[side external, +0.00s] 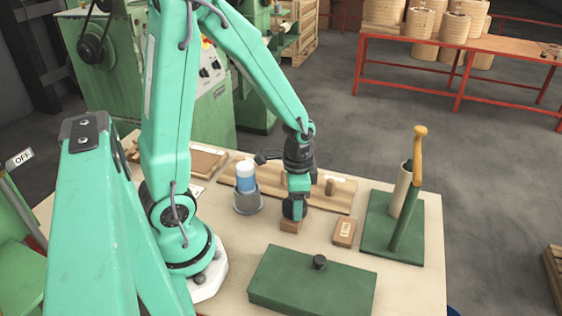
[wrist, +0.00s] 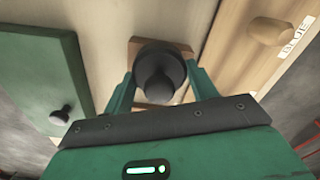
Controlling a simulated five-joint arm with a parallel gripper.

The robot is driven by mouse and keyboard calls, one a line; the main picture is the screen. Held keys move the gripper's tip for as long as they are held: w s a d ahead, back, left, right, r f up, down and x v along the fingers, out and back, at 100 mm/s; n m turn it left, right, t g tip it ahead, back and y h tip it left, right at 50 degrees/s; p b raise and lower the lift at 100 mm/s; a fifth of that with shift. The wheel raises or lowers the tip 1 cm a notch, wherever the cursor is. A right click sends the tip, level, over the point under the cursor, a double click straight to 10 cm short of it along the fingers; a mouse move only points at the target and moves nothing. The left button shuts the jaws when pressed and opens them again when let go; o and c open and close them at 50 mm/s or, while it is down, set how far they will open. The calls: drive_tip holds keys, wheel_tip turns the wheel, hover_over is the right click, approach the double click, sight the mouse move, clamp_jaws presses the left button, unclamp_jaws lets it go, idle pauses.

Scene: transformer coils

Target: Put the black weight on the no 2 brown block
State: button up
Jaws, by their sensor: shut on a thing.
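My gripper (side external: 296,198) points down over the table, shut on the black weight (side external: 289,209). In the wrist view the round black weight (wrist: 157,72) with its knob sits between the two green fingers. Directly under it is a brown block (side external: 290,227), which shows around the weight in the wrist view (wrist: 136,47). The weight covers most of that block's top, so any number on it is hidden. I cannot tell whether the weight touches it. A second brown block (side external: 344,233) with a pale label lies to the right; its label is too small to read.
A green box (side external: 270,289) with a black knob stands in front. A green base (side external: 380,241) with upright posts is at the right. A wooden board (side external: 343,204) lies behind, and a blue-and-white bottle (side external: 246,177) stands in a grey cup at left.

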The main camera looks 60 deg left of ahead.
drive_tip(key=shift+f, duration=0.1)
drive_tip(key=o, duration=1.5)
drive_tip(key=shift+r, duration=6.15)
drive_tip(key=shift+s+d+r+n+t, duration=0.7)
drive_tip(key=shift+s+r+t, duration=0.25)
drive_tip(key=shift+r, duration=0.45)
drive_tip(key=shift+s+d+r+n+t, duration=0.55)
drive_tip(key=shift+s+r+n+t, duration=0.3)
drive_tip(key=shift+r, duration=0.5)
drive_tip(key=shift+s+d+r+n+t, duration=0.65)
drive_tip(key=shift+s+r+t, duration=0.4)
drive_tip(key=shift+r, duration=0.35)
